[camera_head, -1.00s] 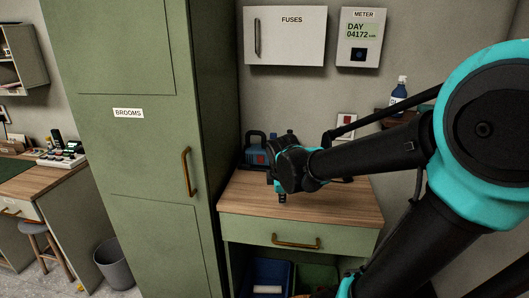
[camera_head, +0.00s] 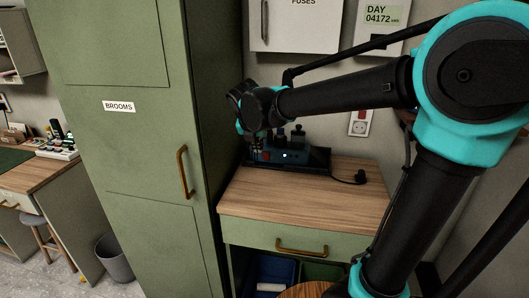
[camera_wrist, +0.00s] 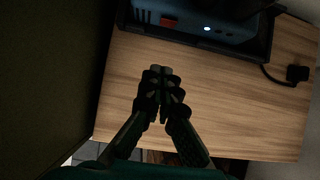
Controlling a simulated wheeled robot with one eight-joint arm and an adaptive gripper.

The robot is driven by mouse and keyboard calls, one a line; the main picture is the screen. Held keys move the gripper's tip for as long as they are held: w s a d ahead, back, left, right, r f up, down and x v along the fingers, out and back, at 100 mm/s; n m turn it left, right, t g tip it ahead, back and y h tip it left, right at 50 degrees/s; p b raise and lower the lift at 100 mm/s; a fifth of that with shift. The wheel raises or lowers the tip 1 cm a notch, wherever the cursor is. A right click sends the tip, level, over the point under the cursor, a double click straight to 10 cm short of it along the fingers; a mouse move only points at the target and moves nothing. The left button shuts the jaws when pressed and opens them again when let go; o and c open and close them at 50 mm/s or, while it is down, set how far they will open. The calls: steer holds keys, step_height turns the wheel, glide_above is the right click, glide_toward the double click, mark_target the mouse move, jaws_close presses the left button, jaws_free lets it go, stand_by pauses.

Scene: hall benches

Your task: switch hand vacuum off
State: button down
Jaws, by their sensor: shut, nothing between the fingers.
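A dark blue device, which looks like the hand vacuum (camera_head: 293,154), stands on a black tray (camera_head: 318,164) at the back of the wooden counter. In the wrist view the device (camera_wrist: 195,20) has a red square on its front and a small lit white light to the right of it. My gripper (camera_wrist: 161,70) is shut and empty, its fingertips over bare wood in front of the tray in that view. In the head view my gripper (camera_head: 258,148) is at the device's left end and hides part of it.
A black plug (camera_head: 360,177) on a cord lies on the counter to the right. A wall socket with a red switch (camera_head: 360,123) is above it. The green brooms cabinet (camera_head: 140,160) stands close on the left. The front of the counter (camera_head: 300,205) is clear.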

mark_target(265, 148)
steer(key=x, duration=1)
steer(key=shift+w+f, duration=0.15)
steer(key=shift+w, duration=0.05)
steer(key=shift+w+d+r, duration=0.15)
steer(key=shift+w+r, duration=0.15)
steer(key=shift+w, duration=0.3)
steer(key=shift+w+d+r, duration=0.15)
steer(key=shift+w+r, duration=0.1)
steer(key=shift+w, duration=0.3)
steer(key=shift+w+d+r, duration=0.1)
steer(key=shift+w+r, duration=0.1)
steer(key=shift+w, duration=0.4)
steer(key=shift+w+d+r, duration=0.1)
steer(key=shift+w+r, duration=0.15)
steer(key=shift+w, duration=0.3)
steer(key=shift+w+d+r, duration=0.1)
steer(key=shift+w+r, duration=0.15)
steer(key=shift+w, duration=0.25)
steer(key=shift+r, duration=0.15)
steer(key=shift+r, duration=0.65)
